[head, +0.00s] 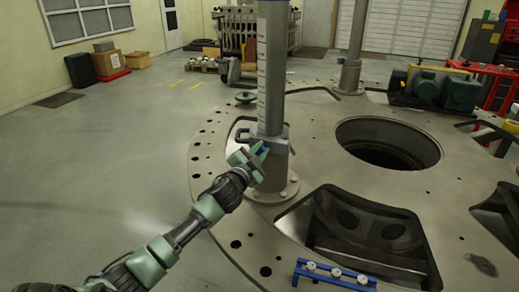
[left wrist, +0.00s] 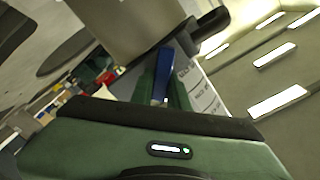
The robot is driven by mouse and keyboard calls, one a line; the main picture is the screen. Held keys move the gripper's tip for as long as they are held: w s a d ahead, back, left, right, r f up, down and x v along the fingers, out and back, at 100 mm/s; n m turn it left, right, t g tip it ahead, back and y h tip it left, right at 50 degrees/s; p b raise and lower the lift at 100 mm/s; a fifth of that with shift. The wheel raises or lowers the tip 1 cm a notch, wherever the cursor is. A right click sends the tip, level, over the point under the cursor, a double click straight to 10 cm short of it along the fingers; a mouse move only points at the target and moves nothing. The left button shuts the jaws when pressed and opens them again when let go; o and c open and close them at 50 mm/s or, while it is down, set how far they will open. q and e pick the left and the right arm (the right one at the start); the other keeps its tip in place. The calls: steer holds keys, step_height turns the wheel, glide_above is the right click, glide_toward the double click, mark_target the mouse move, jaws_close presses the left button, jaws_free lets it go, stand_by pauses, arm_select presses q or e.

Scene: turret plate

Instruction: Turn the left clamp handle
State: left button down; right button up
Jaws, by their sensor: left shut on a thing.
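The left clamp (head: 272,141) is a grey collar around the upright grey post (head: 272,70) on the round turret plate (head: 215,165). Its blue handle (head: 264,150) shows only as a small bit at the fingertips. My left gripper (head: 258,154) reaches in from the left at the front of the clamp and is shut on the blue handle. In the left wrist view the blue handle (left wrist: 165,70) stands between the green fingers, close to the post; its far end is partly hidden. My right gripper is not in view.
A large round hole (head: 388,143) and a dark cut-out (head: 365,232) open in the plate. A blue rack with several white-topped parts (head: 335,274) lies at the front edge. A second post (head: 353,50) stands behind. Green motors (head: 445,88) sit at the right.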

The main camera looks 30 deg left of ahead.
arm_select(q)
steer(key=m, duration=0.4)
steer(key=shift+d+f+m, duration=0.2)
steer(key=shift+f+m, duration=0.25)
steer(key=shift+m, duration=0.85)
steer(key=shift+f+m, duration=0.15)
steer(key=shift+m, duration=0.85)
steer(key=c, duration=1.4)
jaws_free()
steer(key=shift+d, duration=0.1)
steer(key=shift+o, duration=0.2)
steer(key=s+d+b, duration=0.1)
steer(key=s, duration=0.6)
steer(key=shift+s, duration=0.35)
